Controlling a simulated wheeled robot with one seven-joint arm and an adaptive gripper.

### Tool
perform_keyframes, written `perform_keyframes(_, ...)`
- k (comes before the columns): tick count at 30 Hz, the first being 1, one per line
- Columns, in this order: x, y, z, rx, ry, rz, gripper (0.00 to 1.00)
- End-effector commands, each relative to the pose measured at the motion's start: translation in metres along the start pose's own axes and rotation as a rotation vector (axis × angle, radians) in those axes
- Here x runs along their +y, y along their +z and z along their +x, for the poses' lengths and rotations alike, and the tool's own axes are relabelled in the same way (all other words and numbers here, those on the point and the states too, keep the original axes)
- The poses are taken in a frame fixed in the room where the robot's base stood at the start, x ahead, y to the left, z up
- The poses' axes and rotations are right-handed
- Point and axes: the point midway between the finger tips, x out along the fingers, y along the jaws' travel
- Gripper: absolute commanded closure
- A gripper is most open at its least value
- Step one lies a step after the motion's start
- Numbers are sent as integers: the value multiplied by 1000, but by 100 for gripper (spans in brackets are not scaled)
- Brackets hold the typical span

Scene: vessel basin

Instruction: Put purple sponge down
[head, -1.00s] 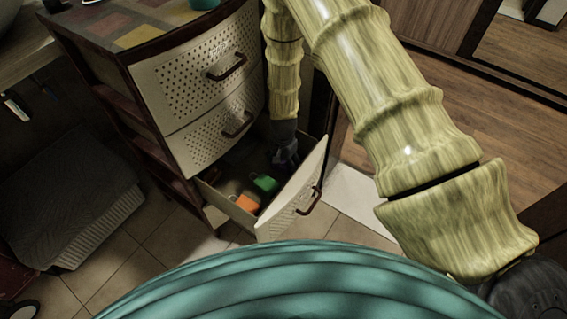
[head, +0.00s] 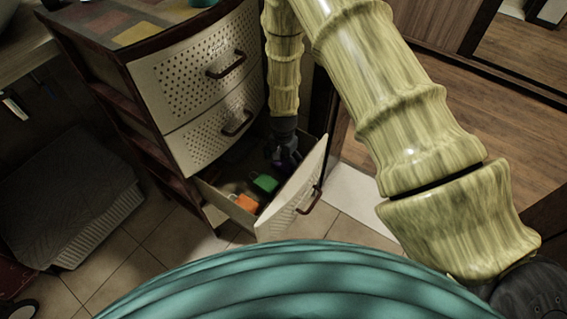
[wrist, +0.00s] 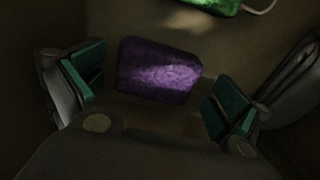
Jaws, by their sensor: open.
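The purple sponge (wrist: 157,70) lies in the open bottom drawer (head: 290,212), seen in the wrist view between and just beyond my fingers. My gripper (wrist: 152,92) is open, with a green pad on each side of the sponge and a visible gap at each side. In the head view my gripper (head: 285,160) reaches down into the drawer, and the sponge is mostly hidden there. Whether the sponge lies flat on the drawer floor is hard to tell in the dim light.
A green item (head: 264,183) and an orange item (head: 245,203) lie in the drawer near its front left. The green one also shows at the top of the wrist view (wrist: 213,5). The drawer walls surround my gripper closely. Closed drawers (head: 200,80) stand above.

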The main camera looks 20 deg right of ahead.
Motion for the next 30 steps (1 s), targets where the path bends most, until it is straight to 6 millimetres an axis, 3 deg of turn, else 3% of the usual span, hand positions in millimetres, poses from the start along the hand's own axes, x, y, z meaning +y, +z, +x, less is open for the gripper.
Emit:
perform_keyframes(1, -2, -1, -15, 3, -3, 0, 0)
perform_keyframes(6, 5, -7, -46, 1, -2, 1, 0)
perform_keyframes(15, 4, -6, -86, 1, -2, 0, 0)
perform_keyframes(20, 5, -6, -93, 0, -2, 0, 0)
perform_keyframes(30, 2, 1, -85, -26, -2, 3, 0)
